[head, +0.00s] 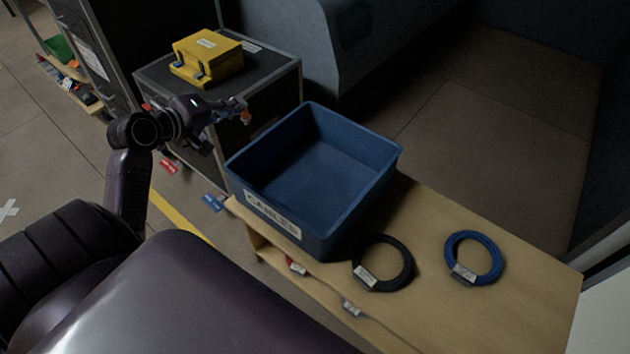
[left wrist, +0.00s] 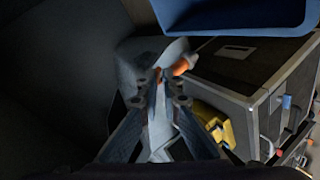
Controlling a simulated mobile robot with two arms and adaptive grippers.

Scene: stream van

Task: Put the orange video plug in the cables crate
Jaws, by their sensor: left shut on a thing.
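The orange video plug (head: 246,118) is small and held at the tip of my left gripper (head: 238,107), up and to the left of the crate in the head view. The left wrist view shows the orange plug (left wrist: 182,66) at the fingertips of my left gripper (left wrist: 161,82), which is shut on it. The fingers hide part of the plug. The blue cables crate (head: 318,172) stands open and empty on a wooden bench, with a white label on its front. Its blue edge also shows in the left wrist view (left wrist: 235,22). My right gripper is not in view.
A black cable coil (head: 408,262) and a blue cable coil (head: 495,262) lie on the wooden bench (head: 440,215) right of the crate. A yellow case (head: 208,58) sits on a black flight case (head: 280,85) behind the gripper.

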